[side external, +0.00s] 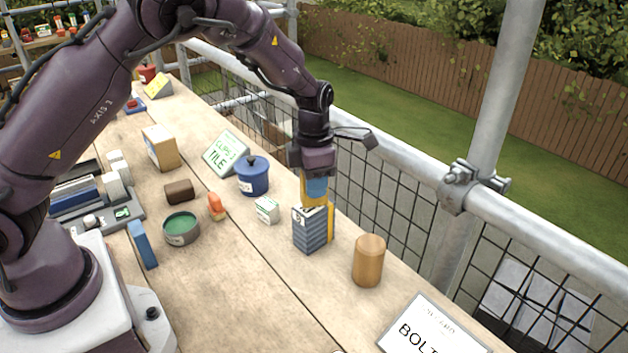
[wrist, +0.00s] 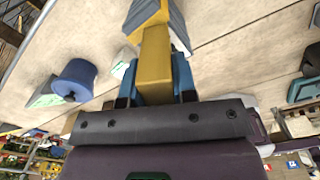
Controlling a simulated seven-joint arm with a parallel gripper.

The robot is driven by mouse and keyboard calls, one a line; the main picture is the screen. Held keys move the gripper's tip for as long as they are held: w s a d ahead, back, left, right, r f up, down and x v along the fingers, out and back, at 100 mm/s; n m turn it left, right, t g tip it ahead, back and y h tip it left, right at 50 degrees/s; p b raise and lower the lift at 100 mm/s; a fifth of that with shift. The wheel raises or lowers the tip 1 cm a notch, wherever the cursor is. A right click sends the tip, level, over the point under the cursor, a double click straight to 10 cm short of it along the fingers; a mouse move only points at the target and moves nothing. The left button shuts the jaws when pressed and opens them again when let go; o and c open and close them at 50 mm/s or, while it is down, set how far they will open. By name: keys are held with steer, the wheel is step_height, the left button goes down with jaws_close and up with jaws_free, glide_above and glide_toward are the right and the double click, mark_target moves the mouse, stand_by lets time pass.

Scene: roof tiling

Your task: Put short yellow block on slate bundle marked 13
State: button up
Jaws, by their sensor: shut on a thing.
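My gripper (side external: 315,192) points down and its blue fingers are shut on a yellow block (wrist: 155,65). In the side view the block shows as a narrow yellow strip beside the finger. Directly below is a grey-blue striped slate bundle (side external: 309,231), with a white marked patch near its top that I cannot read clearly. I cannot tell whether the held block touches the bundle's top. The bundle also shows beyond the block in the wrist view (wrist: 178,24). Another yellow surface (side external: 331,222) stands against the bundle's far side, partly hidden.
A wooden cylinder (side external: 368,261) stands right of the bundle. A small white-green box (side external: 267,210), a blue lidded pot (side external: 252,177) and a clips-tile sign (side external: 225,153) stand to the left. A bolts sign (side external: 430,330) is at the front. Scaffold rail and mesh run behind.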

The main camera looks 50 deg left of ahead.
steer(key=shift+f, duration=0.15)
steer(key=o, duration=0.9)
